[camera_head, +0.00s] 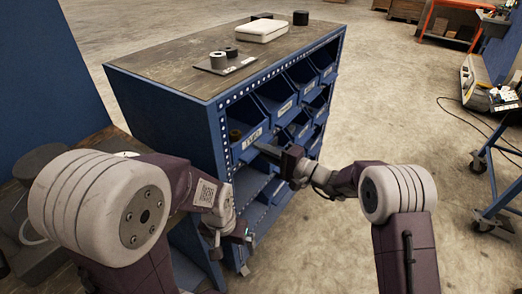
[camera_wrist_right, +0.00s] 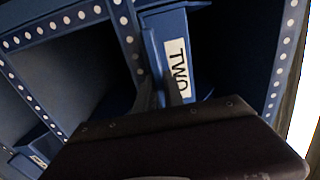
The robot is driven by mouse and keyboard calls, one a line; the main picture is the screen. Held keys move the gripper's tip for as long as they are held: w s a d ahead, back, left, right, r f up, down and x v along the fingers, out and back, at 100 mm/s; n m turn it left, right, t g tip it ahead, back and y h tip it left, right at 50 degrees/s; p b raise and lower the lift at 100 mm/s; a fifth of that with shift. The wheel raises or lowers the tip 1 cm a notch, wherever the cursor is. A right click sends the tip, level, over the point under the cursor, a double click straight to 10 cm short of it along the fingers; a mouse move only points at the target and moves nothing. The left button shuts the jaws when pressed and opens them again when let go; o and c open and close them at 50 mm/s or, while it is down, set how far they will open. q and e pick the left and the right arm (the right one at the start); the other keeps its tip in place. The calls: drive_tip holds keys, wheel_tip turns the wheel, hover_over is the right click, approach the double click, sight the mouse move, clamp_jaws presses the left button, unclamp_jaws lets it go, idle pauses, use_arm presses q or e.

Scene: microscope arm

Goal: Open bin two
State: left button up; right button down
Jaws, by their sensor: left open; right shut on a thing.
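Bin two (camera_wrist_right: 205,52) is a blue bin with a white label reading TWO in the right wrist view. In the head view a labelled blue bin (camera_head: 251,138) sits at the near end of the upper row in the blue cabinet, with my right gripper (camera_head: 267,150) at its front. My right gripper (camera_wrist_right: 165,96) is shut on the bin's front, just beside the label; the exact contact is partly hidden by the gripper body. My left gripper (camera_head: 238,236) is open and empty, low beside the cabinet's near lower shelves.
The blue cabinet (camera_head: 165,120) holds several other bins (camera_head: 283,104) in rows. On its wooden top lie a white case (camera_head: 262,30), a dark plate with small cylinders (camera_head: 222,63) and a black cylinder (camera_head: 301,17). Open floor lies to the right; a blue wheeled cart (camera_head: 490,150) stands at far right.

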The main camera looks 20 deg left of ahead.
drive_tip(key=b+v, duration=0.6)
drive_tip(key=v, duration=0.9)
drive_tip(key=shift+s+d, duration=0.2)
drive_tip(key=shift+d, duration=0.15)
drive_tip(key=c, duration=1.4)
unclamp_jaws()
drive_tip(key=shift+c, duration=0.2)
drive_tip(key=p+v, duration=0.1)
drive_tip(key=v, duration=0.8)
